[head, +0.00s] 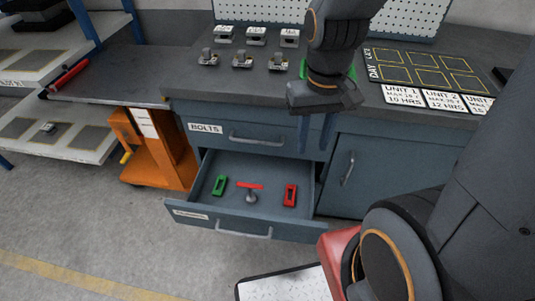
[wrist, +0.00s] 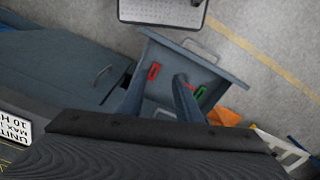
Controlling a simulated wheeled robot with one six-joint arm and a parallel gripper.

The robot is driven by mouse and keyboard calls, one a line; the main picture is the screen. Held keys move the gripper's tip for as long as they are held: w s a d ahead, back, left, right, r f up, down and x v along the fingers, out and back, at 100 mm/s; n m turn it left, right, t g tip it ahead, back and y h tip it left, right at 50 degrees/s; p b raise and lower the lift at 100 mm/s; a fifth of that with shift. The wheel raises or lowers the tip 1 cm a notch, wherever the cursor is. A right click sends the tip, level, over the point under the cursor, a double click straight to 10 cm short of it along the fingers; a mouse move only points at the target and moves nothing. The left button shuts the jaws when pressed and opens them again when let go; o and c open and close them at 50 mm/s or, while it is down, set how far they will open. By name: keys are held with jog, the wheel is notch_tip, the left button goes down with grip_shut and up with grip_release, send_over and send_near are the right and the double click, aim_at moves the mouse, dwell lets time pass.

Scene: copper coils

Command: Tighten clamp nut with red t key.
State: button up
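The red T key (head: 250,185) lies in the open drawer (head: 177,205), with its red bar and a grey round part showing. In the wrist view its red bar (wrist: 199,92) is partly hidden behind one finger. My gripper (head: 315,145) points down, open and empty, in front of the bench edge and above the back right of the drawer. Its two fingers also show well apart in the wrist view (wrist: 158,88). Several small metal clamp-like fittings (head: 242,60) stand in two rows on the bench; I cannot make out a clamp nut.
A green tool (head: 219,186) and a red tool (head: 290,195) lie either side of the key. Something green (head: 352,72) is mostly hidden behind my gripper on the bench. A board with marked squares (head: 425,70) lies at right. An orange cart (head: 165,150) stands left.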

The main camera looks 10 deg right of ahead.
jog(key=w+a+f+m, duration=0.2)
jog(key=w+f+m, duration=0.2)
jog(key=w+m, duration=0.15)
jog(key=m+p, duration=0.2)
jog(key=m, duration=1.4)
send_over(249, 184)
notch_tip(249, 184, down, 22)
jog(key=shift+d+f, duration=0.1)
jog(key=shift+f, duration=0.15)
jog(key=shift+f, duration=0.1)
jog(key=shift+f+b, duration=0.95)
jog(key=shift+f, duration=1.2)
jog(key=shift+f, duration=0.35)
jog(key=shift+f+b, duration=0.7)
jog(key=shift+f, duration=0.7)
